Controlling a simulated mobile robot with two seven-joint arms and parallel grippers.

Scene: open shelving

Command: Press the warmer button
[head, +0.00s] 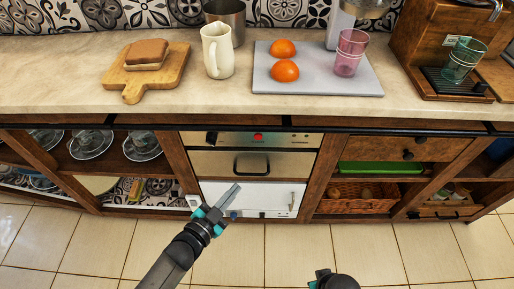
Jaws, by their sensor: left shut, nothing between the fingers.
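The warmer is a built-in steel unit (222,163) in the middle of the counter front. Its upper panel carries a red round spot (258,137) that looks like a button or lamp, and a black knob to the left. I cannot tell which spot is the warmer button. My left gripper (236,188) is shut and empty, in front of the white front, below the red spot and apart from it in the picture. My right gripper (322,275) shows only partly at the bottom; its fingers are unclear.
The counter (150,104) above holds a cutting board (132,85) with a sandwich, a white pitcher (217,55), a grey board (315,88) with two oranges and a pink glass (350,52). A dark rail (340,128) runs along the counter front. The tiled floor (370,250) is clear.

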